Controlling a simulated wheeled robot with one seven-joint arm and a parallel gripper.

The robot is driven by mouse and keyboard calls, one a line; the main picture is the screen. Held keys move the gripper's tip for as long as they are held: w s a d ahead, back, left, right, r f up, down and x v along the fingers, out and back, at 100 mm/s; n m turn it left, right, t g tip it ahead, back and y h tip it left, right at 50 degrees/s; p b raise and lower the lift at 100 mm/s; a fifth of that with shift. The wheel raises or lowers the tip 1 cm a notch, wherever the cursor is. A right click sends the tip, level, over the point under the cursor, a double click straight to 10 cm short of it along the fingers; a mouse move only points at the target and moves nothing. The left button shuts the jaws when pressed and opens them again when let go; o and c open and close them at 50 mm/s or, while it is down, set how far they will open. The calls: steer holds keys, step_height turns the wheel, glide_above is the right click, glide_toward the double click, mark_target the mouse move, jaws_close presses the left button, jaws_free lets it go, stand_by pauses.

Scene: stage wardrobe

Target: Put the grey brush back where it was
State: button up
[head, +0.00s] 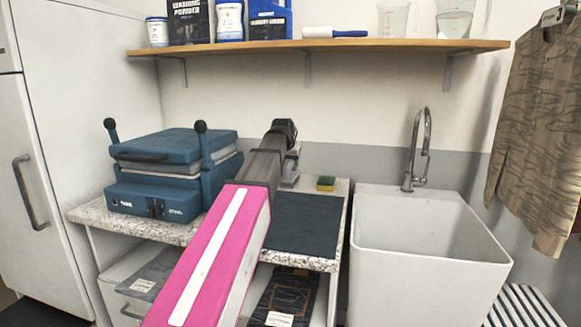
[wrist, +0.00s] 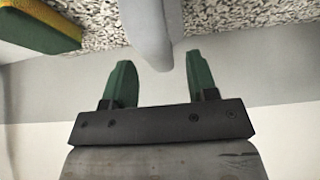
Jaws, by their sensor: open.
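The grey brush (wrist: 153,25) seems to be the smooth pale-grey piece at the top of the wrist view, with its tapered end between my fingertips. Its upper part is cut off by the frame. My gripper (wrist: 158,62) has two green fingers, spread apart, with a visible gap on both sides of the grey piece. In the head view, a small grey shape, likely the brush (head: 290,179), stands at the back of the speckled counter, partly hidden by my arm. My fingers are mostly hidden there.
A yellow-green sponge (head: 326,183) lies beside the grey shape. A dark mat (head: 302,224) covers the counter in front. A blue press (head: 165,170) stands left, a white sink (head: 425,240) right. A wooden shelf (head: 350,45) with bottles and a lint roller (head: 335,33) hangs above.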

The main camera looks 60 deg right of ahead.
steer(key=w+v, duration=0.1)
steer(key=v, duration=0.8)
steer(key=shift+s, duration=0.45)
stand_by(0.9)
